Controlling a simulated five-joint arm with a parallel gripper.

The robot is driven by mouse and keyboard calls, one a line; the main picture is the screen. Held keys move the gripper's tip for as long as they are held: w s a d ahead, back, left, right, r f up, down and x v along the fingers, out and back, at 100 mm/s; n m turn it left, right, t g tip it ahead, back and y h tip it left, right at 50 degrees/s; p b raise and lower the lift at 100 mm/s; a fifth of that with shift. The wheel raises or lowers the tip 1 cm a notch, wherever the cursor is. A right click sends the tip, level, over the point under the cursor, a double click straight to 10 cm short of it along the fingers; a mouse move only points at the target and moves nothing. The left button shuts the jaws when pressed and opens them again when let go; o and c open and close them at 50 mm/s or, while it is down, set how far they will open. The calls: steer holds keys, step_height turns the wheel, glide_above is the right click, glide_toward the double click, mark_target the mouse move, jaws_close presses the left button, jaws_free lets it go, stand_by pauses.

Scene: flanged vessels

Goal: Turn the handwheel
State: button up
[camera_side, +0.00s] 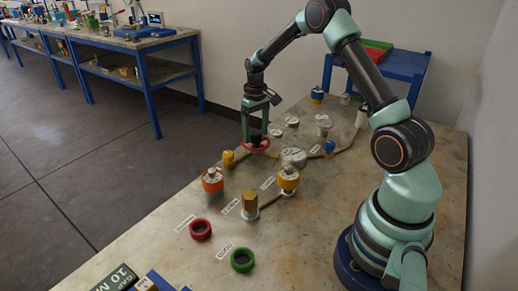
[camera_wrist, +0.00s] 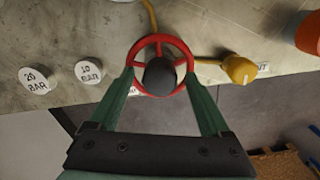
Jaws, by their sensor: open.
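The red handwheel (camera_side: 256,149) lies low over the table beneath my gripper (camera_side: 255,132). In the wrist view, the spoked handwheel (camera_wrist: 187,50) has a dark round hub (camera_wrist: 160,76) at its middle. My gripper (camera_wrist: 159,78) is open, with green fingers at the left and right sides of the wheel. The fingertips overlap the rim in the picture; I cannot tell whether they touch it. In the side view, the gripper points down, and its fingers hide part of the wheel.
A yellow valve fitting (camera_wrist: 239,70) is right of the wheel in the wrist view, and white discs (camera_wrist: 88,73) lie left. The side view shows red (camera_side: 201,229) and green (camera_side: 242,260) rings and an orange-banded vessel (camera_side: 213,181) nearer the camera.

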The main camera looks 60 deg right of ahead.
mark_target(255, 133)
step_height(255, 133, up, 12)
steer(key=shift+f, duration=0.25)
stand_by(0.3)
steer(key=s+a+r+n+t, duration=0.1)
steer(key=s+a+r, duration=0.2)
steer(key=a+r, duration=0.15)
steer(key=s+a+r+t, duration=0.2)
steer(key=s+a+r, duration=0.15)
steer(key=a, duration=0.25)
steer(key=s+a+n+t, duration=0.2)
steer(key=s+a, duration=0.7)
steer(key=s, duration=0.1)
steer(key=shift+s+a+r+t, duration=0.25)
steer(key=shift+t, duration=0.05)
